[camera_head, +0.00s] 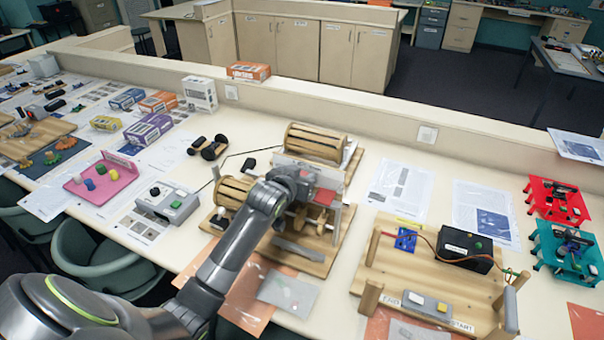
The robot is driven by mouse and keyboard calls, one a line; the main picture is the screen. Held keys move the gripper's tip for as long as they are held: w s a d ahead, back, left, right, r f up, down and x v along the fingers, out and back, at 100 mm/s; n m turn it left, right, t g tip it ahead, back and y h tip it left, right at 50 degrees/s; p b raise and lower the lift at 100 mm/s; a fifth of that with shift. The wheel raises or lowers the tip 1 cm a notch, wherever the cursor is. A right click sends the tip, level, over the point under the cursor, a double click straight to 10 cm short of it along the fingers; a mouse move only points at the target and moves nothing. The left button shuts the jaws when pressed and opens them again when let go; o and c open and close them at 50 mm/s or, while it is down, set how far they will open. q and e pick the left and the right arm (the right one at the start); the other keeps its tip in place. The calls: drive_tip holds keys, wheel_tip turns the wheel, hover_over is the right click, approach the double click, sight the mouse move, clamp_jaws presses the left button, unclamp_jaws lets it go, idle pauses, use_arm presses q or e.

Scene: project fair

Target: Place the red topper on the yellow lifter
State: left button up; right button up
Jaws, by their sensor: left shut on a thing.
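My left gripper (308,190) reaches in from the left over the wooden drum machine in the middle of the table. It is shut on a small red piece, which looks like the red topper (325,197); the arm and gripper body hide most of the grip. The topper is in front of the rear drum, above the wooden base. I cannot pick out the yellow lifter with certainty; the machine's middle is partly covered by my gripper. My right gripper is not in view.
Wooden drums (316,143) stand behind and left of the gripper. A grey switch box (172,203) is to the left. A wooden frame with a black box (465,248) stands to the right. Papers (398,188) lie flat between. A low wall (380,113) runs behind the table.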

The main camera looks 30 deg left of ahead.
use_arm(q)
drive_tip(key=o, duration=0.9)
drive_tip(key=shift+f, duration=0.1)
drive_tip(key=shift+o, duration=0.2)
drive_tip(key=b+v, duration=0.2)
drive_tip(key=v, duration=1)
drive_tip(key=shift+b, duration=0.35)
